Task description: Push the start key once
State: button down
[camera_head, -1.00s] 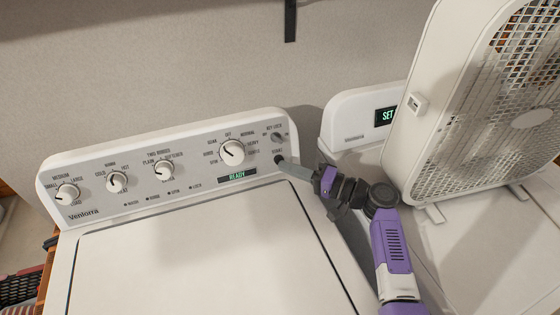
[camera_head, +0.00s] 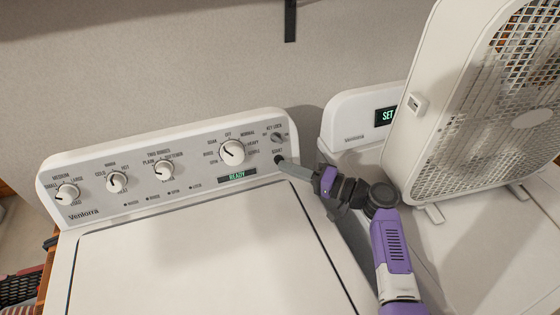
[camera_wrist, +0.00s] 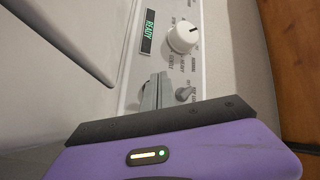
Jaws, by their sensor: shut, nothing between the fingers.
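The white washer's control panel (camera_head: 110,203) carries a green READY display (camera_head: 237,175), which also shows in the wrist view (camera_wrist: 147,32). A small START label (camera_head: 277,151) is at the panel's right end. My gripper (camera_head: 283,162) is shut and empty, its fingertips at the panel just below that label. In the wrist view the closed grey fingers (camera_wrist: 155,93) reach to the panel beside a small knob. The start key is mostly or wholly hidden by the fingertips, and I cannot tell whether they touch or press it.
The large cycle knob (camera_head: 232,151) is left of my fingertips, and the small key-lock knob (camera_head: 277,137) is just above them. More knobs line the panel's left. A second machine with a SET display (camera_head: 385,117) and a box fan (camera_head: 425,140) stand at right.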

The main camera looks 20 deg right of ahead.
jog(key=shift+w+f+b, duration=0.3)
jog(key=shift+w+b, duration=0.5)
jog(key=shift+b, duration=0.75)
dwell(0.8)
jog(key=shift+a+f, duration=0.15)
jog(key=shift+f, duration=0.05)
dwell(0.4)
jog(key=shift+s+f, duration=0.1)
jog(key=shift+s, duration=0.1)
jog(key=shift+s+f, duration=0.3)
jog(key=shift+s, duration=0.1)
jog(key=shift+s+r+p, duration=0.3)
jog(key=shift+s+p, duration=0.2)
jog(key=shift+s, duration=0.2)
jog(key=shift+s+r+p, duration=0.25)
jog(key=shift+s+p, duration=0.2)
jog(key=shift+s, duration=0.2)
jog(key=shift+s+r+p, duration=0.3)
jog(key=shift+s+p, duration=0.2)
jog(key=shift+s, duration=0.2)
jog(key=shift+s+r+p, duration=0.3)
jog(key=shift+s, duration=0.15)
jog(key=shift+w+r, duration=0.1)
jog(key=shift+r, duration=0.05)
